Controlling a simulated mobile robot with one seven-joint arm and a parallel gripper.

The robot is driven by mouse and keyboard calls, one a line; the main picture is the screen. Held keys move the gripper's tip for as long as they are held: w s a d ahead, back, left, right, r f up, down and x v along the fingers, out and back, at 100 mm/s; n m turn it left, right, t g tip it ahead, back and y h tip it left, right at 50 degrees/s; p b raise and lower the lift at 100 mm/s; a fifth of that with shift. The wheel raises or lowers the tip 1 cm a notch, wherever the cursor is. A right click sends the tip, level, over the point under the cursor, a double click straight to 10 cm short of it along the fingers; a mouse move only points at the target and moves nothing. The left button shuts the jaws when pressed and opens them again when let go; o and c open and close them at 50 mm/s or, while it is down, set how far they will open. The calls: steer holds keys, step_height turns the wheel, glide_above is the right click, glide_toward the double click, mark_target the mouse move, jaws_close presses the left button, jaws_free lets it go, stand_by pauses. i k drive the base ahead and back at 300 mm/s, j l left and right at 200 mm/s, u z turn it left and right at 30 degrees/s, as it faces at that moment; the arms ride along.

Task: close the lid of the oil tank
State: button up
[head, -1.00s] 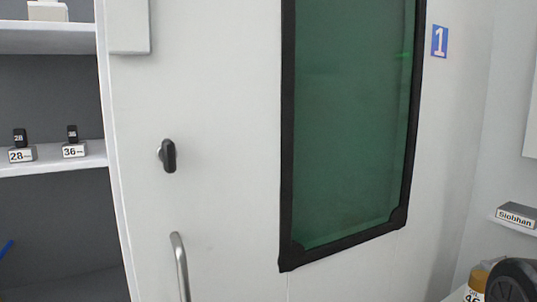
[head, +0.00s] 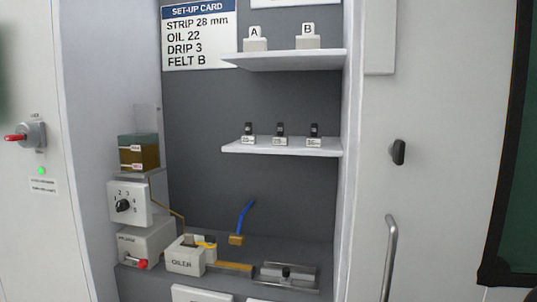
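The oil tank (head: 139,153) is a small clear box with amber oil in its lower part, on a small shelf at the left inside the alcove. A faint clear panel (head: 147,118) stands upright above its back edge; it looks like the lid, raised. My gripper is in neither frame, so its state is hidden.
Below the tank are a dial box (head: 129,204), a box with a red knob (head: 146,245) and an oiler block (head: 186,259). A blue-handled brush (head: 242,222) leans behind. Shelves (head: 283,147) hold small labelled pieces. A white door with a handle (head: 389,258) stands at right.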

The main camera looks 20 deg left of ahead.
mark_target(146, 119)
steer(key=j+u, duration=0.15)
steer(key=u, duration=1.4)
